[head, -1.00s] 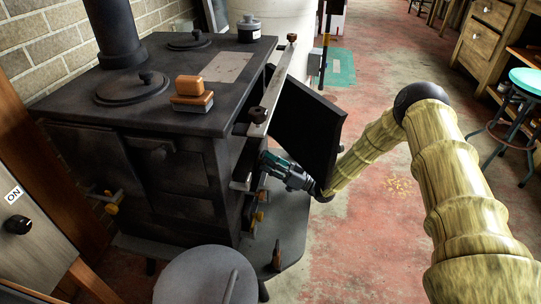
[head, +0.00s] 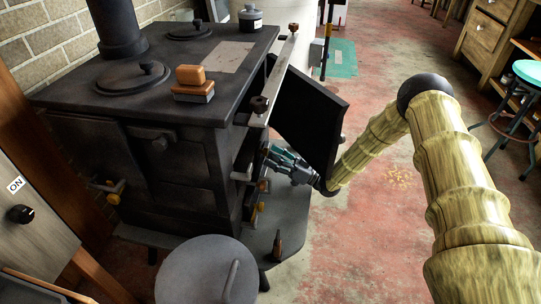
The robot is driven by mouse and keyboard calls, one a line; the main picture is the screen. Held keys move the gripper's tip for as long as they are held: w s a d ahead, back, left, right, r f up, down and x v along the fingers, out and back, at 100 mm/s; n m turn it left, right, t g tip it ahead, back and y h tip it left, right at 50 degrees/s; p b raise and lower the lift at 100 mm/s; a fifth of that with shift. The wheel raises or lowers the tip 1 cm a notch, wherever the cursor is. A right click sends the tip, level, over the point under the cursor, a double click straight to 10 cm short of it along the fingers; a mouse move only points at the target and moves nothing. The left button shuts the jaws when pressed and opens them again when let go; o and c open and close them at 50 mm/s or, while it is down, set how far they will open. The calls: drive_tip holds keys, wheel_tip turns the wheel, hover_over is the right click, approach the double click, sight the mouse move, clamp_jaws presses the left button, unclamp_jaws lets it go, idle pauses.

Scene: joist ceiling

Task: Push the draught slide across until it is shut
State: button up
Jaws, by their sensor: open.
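The dark iron stove (head: 185,180) fills the left half of the head view. On its right-hand face are a pale bar handle (head: 240,177) and small brass-coloured knobs (head: 262,185), one above the other. I cannot tell which of these parts belongs to the draught slide, or how far across it is. My gripper (head: 268,153) is open beside that face, just right of and above the bar handle. Its fingertips point at the stove. Whether they touch anything is unclear, and the part of the face behind them is hidden.
A black door panel (head: 308,115) stands out from the stove, close above my gripper. A rail (head: 275,75) runs along the top edge. A small bottle (head: 277,245) stands on the floor plate below, near a round grey lid (head: 205,272). Red floor lies open to the right.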

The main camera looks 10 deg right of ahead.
drive_tip(key=s+d, duration=0.5)
drive_tip(key=d, duration=0.5)
drive_tip(key=shift+s, duration=0.2)
drive_tip(key=shift+r, duration=0.1)
